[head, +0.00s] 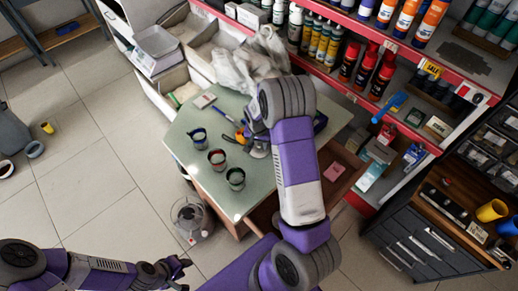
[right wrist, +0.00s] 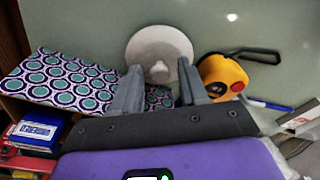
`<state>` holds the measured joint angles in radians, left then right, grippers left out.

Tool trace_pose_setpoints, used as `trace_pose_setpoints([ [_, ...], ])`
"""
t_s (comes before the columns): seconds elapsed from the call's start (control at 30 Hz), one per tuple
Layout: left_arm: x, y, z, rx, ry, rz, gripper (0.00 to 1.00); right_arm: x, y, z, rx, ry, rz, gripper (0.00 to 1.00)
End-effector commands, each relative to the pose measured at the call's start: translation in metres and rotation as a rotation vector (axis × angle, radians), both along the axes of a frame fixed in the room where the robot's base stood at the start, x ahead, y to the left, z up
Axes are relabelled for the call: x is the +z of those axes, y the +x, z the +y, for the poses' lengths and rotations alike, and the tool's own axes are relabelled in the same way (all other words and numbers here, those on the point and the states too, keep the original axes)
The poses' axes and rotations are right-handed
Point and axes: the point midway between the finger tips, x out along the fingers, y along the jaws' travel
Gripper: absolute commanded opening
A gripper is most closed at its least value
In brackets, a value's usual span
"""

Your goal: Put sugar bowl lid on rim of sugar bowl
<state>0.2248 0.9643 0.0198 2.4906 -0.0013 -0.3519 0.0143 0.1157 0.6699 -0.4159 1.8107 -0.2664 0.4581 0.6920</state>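The white round lid (right wrist: 152,44) with a small knob lies on the pale green table top in the right wrist view. My right gripper (right wrist: 160,82) is open, its fingers apart on either side of the knob; I cannot tell whether they touch the lid. My left gripper (head: 181,273) is open and empty over the floor, away from the table.
A yellow tape measure (right wrist: 222,74) lies close right of the lid, and a patterned box (right wrist: 70,80) is at left. Three dark cups (head: 217,160) stand on the table (head: 190,165). Shelves with bottles (head: 325,42) are behind; a plastic bag (head: 245,65) is at the back.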

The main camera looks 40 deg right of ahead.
Motion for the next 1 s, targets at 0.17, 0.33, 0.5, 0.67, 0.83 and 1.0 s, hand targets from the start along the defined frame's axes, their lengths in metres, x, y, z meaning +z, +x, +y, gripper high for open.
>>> trace_pose_setpoints([
  [0.17, 0.0, 0.0, 0.0, 0.0, 0.0, 0.0, 0.38, 0.0, 0.0, 0.0, 0.0, 0.0, 0.0, 0.15],
  [0.33, 0.0, 0.0, 0.0, 0.0, 0.0, 0.0, 0.38, 0.0, 0.0, 0.0, 0.0, 0.0, 0.0, 0.0],
  [0.5, 0.0, 0.0, 0.0, 0.0, 0.0, 0.0, 0.38, 0.001, 0.0, 0.0, 0.0, 0.0, 0.0, 0.0],
  [0.67, 0.004, 0.0, 0.0, 0.0, 0.0, 0.0, 0.38, 0.014, 0.001, 0.0, 0.0, -0.001, -0.002, 0.0],
  [0.83, 0.013, 0.0, 0.0, 0.0, 0.0, 0.0, 0.38, 0.049, 0.001, 0.0, 0.001, -0.001, -0.005, 0.0],
  [1.0, 0.02, 0.0, 0.0, 0.0, 0.0, 0.0, 0.38, 0.081, 0.0, 0.0, 0.0, 0.0, -0.004, 0.0],
])
